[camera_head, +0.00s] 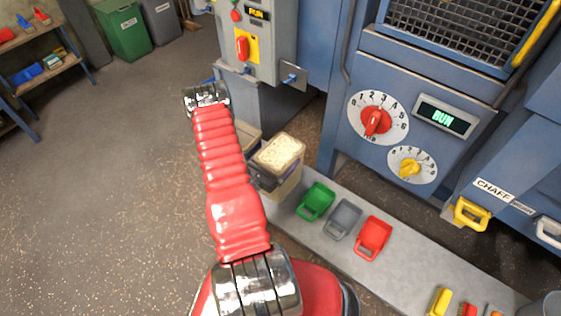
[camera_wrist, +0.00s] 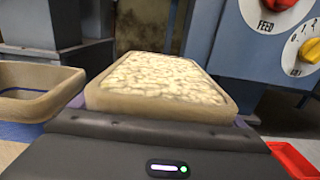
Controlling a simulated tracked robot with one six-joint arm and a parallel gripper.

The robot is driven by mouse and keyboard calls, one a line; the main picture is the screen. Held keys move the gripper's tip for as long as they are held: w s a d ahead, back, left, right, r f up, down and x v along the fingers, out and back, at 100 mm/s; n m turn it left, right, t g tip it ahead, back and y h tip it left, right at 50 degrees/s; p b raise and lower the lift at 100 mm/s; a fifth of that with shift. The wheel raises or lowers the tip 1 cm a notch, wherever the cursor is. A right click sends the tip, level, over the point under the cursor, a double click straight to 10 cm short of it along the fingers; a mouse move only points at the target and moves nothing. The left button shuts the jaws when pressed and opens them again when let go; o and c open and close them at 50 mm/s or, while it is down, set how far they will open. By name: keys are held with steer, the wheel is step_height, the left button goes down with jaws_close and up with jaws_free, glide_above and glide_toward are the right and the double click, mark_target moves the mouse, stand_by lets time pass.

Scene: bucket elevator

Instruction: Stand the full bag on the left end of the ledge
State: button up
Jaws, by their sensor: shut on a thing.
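The full bag (camera_head: 280,152) is a tan, box-like open bag heaped to its rim with pale, lumpy material. It is upright at the left end of the grey ledge (camera_head: 336,250); I cannot tell whether its base touches the ledge. My gripper (camera_head: 265,178) is shut on it from the near side. In the wrist view the full bag (camera_wrist: 165,85) fills the middle, with parts of my fingers at its sides. Its lower part is hidden by my gripper.
Another tan open container (camera_wrist: 35,92) stands close to the left. A green scoop (camera_head: 316,201), a grey scoop (camera_head: 343,220) and a red scoop (camera_head: 374,238) sit on the ledge to the right. The blue machine (camera_head: 370,160) rises behind.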

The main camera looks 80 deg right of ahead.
steer(key=shift+f, duration=2)
steer(key=o, duration=1.8)
steer(key=shift+f, duration=0.1)
steer(key=shift+c, duration=0.2)
steer(key=shift+a, duration=0.1)
steer(key=v, duration=1.2)
steer(key=shift+w, duration=0.1)
